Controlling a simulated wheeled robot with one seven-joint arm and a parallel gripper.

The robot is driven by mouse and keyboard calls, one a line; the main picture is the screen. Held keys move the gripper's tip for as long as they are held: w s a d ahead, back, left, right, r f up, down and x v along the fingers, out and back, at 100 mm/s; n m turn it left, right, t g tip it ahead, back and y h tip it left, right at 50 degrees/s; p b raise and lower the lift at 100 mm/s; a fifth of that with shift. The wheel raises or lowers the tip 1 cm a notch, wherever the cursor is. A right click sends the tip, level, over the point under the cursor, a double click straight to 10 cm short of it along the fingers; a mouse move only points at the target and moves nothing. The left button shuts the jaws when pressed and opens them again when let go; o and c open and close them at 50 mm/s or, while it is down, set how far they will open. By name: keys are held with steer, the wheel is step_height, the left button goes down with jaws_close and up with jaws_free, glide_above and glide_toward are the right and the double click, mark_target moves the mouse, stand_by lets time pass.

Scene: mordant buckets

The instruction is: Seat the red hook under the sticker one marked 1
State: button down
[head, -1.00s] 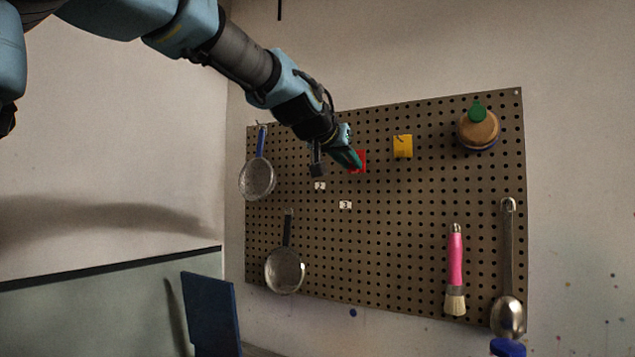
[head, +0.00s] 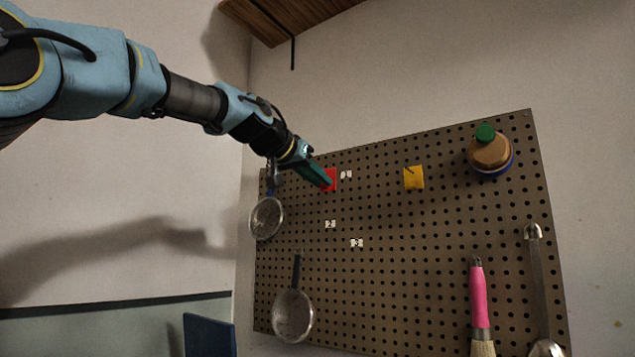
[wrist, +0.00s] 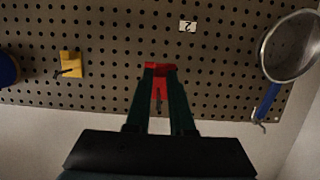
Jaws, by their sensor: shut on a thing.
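The red hook (head: 330,179) is held between the dark green fingers of my gripper (head: 325,182), at the upper left of the pegboard. In the wrist view the red hook (wrist: 160,84) shows between the fingertips (wrist: 160,72). It is at or very close to the board; I cannot tell whether it touches. A small white sticker (head: 346,174) is just right of the hook in the head view; its mark is not readable. Sticker 2 (head: 330,224) is lower, and another sticker (head: 357,243), marked 3 in the earlier view, is below right.
The pegboard (head: 420,270) also bears a yellow hook (head: 414,178), a round green-topped item (head: 490,153), two strainer-like pans (head: 266,218) (head: 293,315), a pink brush (head: 479,300) and a spoon (head: 537,290). The upper pan hangs close left of my gripper. A wooden shelf (head: 290,18) is above.

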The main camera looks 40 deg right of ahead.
steer(key=shift+w+d+r+p, duration=0.1)
steer(key=shift+d+r+p, duration=0.05)
steer(key=shift+d+p, duration=0.4)
steer(key=shift+w+d+r+p, duration=0.1)
steer(key=shift+d+p, duration=0.2)
steer(key=shift+p, duration=0.4)
steer(key=p+x, duration=0.4)
steer(key=shift+d+r, duration=0.15)
steer(key=shift+r, duration=0.15)
steer(key=shift+b, duration=0.35)
stand_by(0.5)
steer(key=shift+w+d+r+p, duration=0.1)
steer(key=shift+w+d+p, duration=0.15)
steer(key=shift+d+p, duration=0.95)
steer(key=c, duration=0.7)
jaws_free()
steer(key=shift+a, duration=0.1)
